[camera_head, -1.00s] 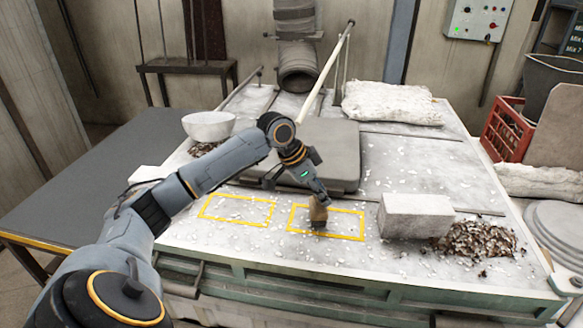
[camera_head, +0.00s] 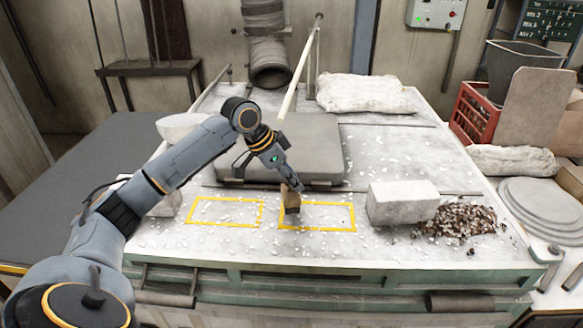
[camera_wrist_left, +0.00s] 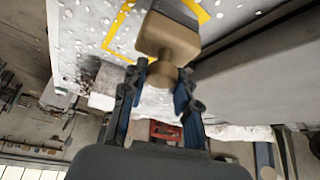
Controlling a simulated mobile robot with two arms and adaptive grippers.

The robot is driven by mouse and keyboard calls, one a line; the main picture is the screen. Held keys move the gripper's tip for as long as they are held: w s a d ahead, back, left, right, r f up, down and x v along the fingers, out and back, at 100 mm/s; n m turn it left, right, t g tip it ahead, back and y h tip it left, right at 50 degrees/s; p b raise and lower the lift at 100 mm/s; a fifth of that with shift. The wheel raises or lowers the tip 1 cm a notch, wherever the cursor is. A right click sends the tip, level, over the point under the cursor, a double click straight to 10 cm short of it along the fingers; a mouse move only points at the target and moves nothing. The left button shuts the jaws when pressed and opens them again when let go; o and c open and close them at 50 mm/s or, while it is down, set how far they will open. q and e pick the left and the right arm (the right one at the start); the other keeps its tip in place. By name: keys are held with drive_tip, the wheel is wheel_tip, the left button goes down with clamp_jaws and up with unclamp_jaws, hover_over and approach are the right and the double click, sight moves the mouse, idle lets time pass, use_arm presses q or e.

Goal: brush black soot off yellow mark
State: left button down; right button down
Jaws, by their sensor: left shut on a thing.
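My left gripper (camera_head: 290,187) is shut on a brush with a tan wooden handle (camera_head: 291,198). The handle and the dark brush head show large in the left wrist view (camera_wrist_left: 167,42). The brush points down at the left end of the right yellow outlined mark (camera_head: 335,231); I cannot tell if its bristles touch the surface. A second yellow outlined mark (camera_head: 222,225) lies to its left. Pale flecks lie in and around both marks. I make out no clear black soot there; the brush hides a little of the right mark. My right gripper is out of view.
A pale block (camera_head: 402,205) stands right of the marks, with a pile of brown chips (camera_head: 465,222) beside it. A grey raised slab (camera_head: 310,140) lies behind the marks. A white bowl (camera_head: 180,127) is partly behind my arm. The strip in front of the marks is free.

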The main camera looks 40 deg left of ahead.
use_arm(q)
drive_tip(key=shift+r, duration=0.55)
drive_tip(key=shift+s+a+r, duration=0.1)
drive_tip(key=shift+r, duration=0.55)
drive_tip(key=shift+s+a+r, duration=0.1)
drive_tip(key=shift+r, duration=0.55)
drive_tip(key=shift+w+d+r, duration=0.1)
